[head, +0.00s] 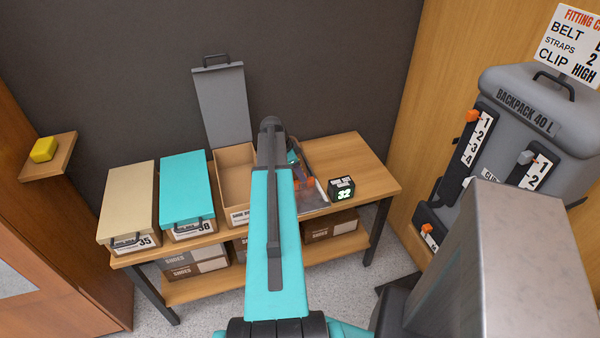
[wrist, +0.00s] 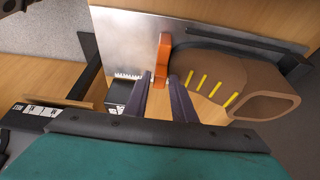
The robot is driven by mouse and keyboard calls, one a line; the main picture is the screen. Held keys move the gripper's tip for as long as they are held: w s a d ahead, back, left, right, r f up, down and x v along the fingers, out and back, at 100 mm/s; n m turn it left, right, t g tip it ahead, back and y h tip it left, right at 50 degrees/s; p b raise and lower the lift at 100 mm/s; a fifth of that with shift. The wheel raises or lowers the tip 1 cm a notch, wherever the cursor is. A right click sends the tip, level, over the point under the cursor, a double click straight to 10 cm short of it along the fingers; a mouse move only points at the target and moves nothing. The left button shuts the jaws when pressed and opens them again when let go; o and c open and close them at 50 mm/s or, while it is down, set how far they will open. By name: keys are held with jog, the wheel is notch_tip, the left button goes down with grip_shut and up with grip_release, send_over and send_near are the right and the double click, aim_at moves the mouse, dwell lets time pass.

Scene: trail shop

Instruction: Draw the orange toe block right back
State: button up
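The orange toe block (wrist: 163,58) stands upright on a grey metal measuring plate (wrist: 125,35) in the wrist view. A brown shoe (wrist: 212,70) with yellow stripes lies right of it, its rounded toe close against the block; I cannot tell whether they touch. My gripper (wrist: 162,80) has its two dark fingers on either side of the block's lower end, with no clear gap showing. In the head view the orange block (head: 310,182) is small, and my arm hides the gripper and part of the plate.
A black display (head: 342,189) reading 32 stands right of the plate on the wooden bench (head: 360,160). An open shoe box (head: 236,165), a teal box (head: 187,185) and a beige box (head: 128,200) stand to the left. A grey backpack panel (head: 530,110) is at the right.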

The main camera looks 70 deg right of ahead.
grip_shut()
jog(key=shift+s+a+f+b, duration=0.1)
jog(key=shift+s+a+b, duration=0.3)
jog(key=shift+s+a, duration=0.75)
jog(key=shift+s+a+r+b, duration=0.1)
jog(key=shift+s+a+b, duration=0.3)
jog(key=shift+s+a, duration=0.8)
jog(key=shift+s+a+f+b, duration=0.1)
jog(key=shift+s+a+b, duration=0.3)
jog(key=shift+s+a, duration=0.75)
jog(key=shift+w+a, duration=0.3)
jog(key=shift+a, duration=0.05)
grip_release()
